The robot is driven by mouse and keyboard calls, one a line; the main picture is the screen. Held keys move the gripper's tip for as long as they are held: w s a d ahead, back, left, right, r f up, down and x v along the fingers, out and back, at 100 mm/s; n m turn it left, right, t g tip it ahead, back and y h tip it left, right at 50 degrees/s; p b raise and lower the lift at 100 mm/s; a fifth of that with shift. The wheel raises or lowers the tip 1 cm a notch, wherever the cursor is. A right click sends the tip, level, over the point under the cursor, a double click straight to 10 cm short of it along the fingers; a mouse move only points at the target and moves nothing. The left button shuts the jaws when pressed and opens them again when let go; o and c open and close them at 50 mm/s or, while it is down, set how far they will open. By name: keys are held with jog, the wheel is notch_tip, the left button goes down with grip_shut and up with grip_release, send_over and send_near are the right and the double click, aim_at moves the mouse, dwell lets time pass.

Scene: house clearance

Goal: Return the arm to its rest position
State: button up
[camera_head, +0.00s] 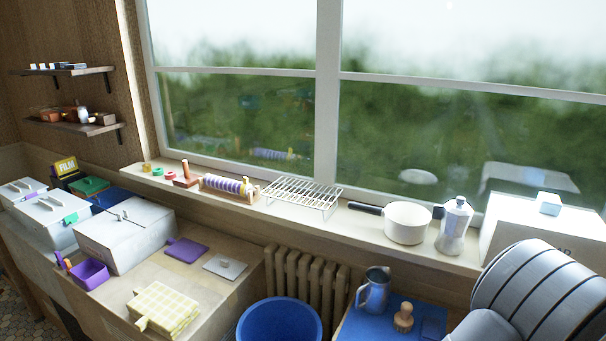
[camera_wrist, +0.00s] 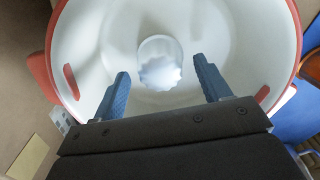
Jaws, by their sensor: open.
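My gripper (camera_wrist: 161,68) shows in the wrist view with its two blue fingers spread apart and nothing between them. It is above a white tub (camera_wrist: 232,30) with a red rim. A small white object with a scalloped edge (camera_wrist: 160,74) lies inside the tub, seen between the fingertips; I cannot tell how far below them. In the head view the gripper is out of sight; only a grey, black-striped part of my arm shows at the lower right.
In the head view, a moka pot (camera_head: 454,226), saucepan (camera_head: 406,223) and wire rack (camera_head: 302,196) line the windowsill. A white box (camera_head: 545,232) stands near my arm. Below are a blue bucket (camera_head: 279,322), a metal jug (camera_head: 373,292) and a brush (camera_head: 403,318).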

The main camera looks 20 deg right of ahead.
jog(key=shift+f, duration=0.3)
notch_tip(320, 180, up, 12)
notch_tip(320, 180, down, 12)
jog(key=shift+f, duration=0.25)
notch_tip(320, 180, up, 10)
jog(key=shift+f, duration=0.15)
jog(key=w+a+r, duration=0.1)
jog(key=w+a, duration=0.9)
jog(key=a, duration=0.4)
jog(key=w+a, duration=0.9)
jog(key=a, duration=0.5)
jog(key=shift+n, duration=0.3)
jog(key=w+a+f, duration=0.1)
jog(key=w+f, duration=0.1)
jog(key=w, duration=0.1)
jog(key=w+a+f, duration=0.1)
jog(key=w+f, duration=0.1)
jog(key=w, duration=0.2)
jog(key=w+a+f, duration=0.1)
jog(key=w+f, duration=0.2)
jog(key=shift+w+a+f, duration=0.1)
jog(key=shift+w+a, duration=0.1)
jog(key=shift+w, duration=0.1)
jog(key=shift+w+a+f, duration=0.1)
jog(key=shift+w+f, duration=0.1)
jog(key=shift+f, duration=0.7)
